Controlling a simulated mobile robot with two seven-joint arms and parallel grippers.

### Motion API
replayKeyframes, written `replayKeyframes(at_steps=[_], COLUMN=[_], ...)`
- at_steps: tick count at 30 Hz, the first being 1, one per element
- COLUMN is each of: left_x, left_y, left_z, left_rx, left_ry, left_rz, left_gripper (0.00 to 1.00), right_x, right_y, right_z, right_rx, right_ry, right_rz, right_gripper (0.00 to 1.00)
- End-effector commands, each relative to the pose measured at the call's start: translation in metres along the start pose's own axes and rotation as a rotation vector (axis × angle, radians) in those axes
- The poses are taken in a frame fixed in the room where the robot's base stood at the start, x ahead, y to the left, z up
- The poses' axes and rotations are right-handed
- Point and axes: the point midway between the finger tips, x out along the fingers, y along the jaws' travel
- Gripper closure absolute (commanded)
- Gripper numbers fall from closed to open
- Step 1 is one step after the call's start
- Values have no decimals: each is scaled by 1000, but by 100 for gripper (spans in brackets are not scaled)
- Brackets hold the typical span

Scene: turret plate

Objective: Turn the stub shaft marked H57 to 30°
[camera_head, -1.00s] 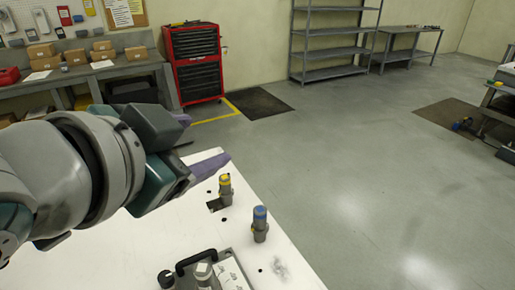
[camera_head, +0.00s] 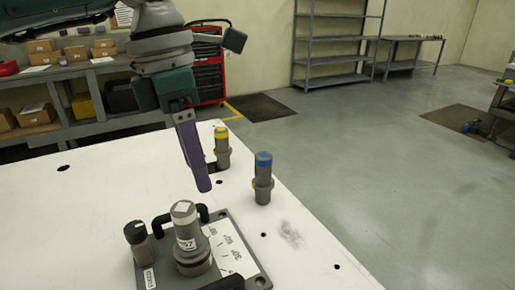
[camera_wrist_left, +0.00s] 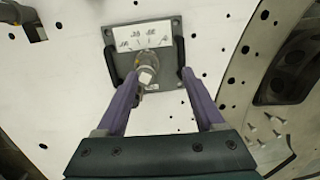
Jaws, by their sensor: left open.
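The stub shaft (camera_head: 187,228) is a grey upright cylinder with a pale top and a tag ending in "57"; its first character is unclear. It stands on a grey plate (camera_head: 222,219) with a white marked scale card (camera_head: 232,250); the scale figures are too small to read surely. My left gripper (camera_head: 204,187) points down above and behind the shaft, not touching it. In the left wrist view its two purple fingers (camera_wrist_left: 159,76) are spread, and the shaft (camera_wrist_left: 147,68) shows between and beyond them. My right gripper is not in view.
Black handles (camera_head: 160,222) flank the shaft on the plate. A shorter dark knob (camera_head: 138,243) stands left of it. A yellow-banded peg (camera_head: 222,152) and a blue-topped peg (camera_head: 263,180) stand near the right edge of the white table (camera_head: 80,205). The table's left part is clear.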

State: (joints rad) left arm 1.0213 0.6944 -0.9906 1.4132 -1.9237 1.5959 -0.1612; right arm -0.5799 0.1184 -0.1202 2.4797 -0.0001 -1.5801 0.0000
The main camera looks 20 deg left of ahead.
Motion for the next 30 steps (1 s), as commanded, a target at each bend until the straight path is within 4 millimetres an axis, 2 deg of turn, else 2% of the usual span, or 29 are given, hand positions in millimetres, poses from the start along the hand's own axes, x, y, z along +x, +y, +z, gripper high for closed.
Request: replayKeyframes(at_steps=[1,4,11,30], left_x=[2,-2,4,70], left_y=[12,24,26,30], left_z=[-10,-23,-27,-34], left_rx=[-12,-28,-31,-31], left_ry=[43,100,114,111], left_rz=[34,71,77,76], left_gripper=[30,30,30,30], right_x=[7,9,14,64], right_y=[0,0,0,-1], right_z=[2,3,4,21], right_rx=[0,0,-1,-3], right_ry=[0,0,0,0], right_rz=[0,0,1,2], right_gripper=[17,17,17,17])
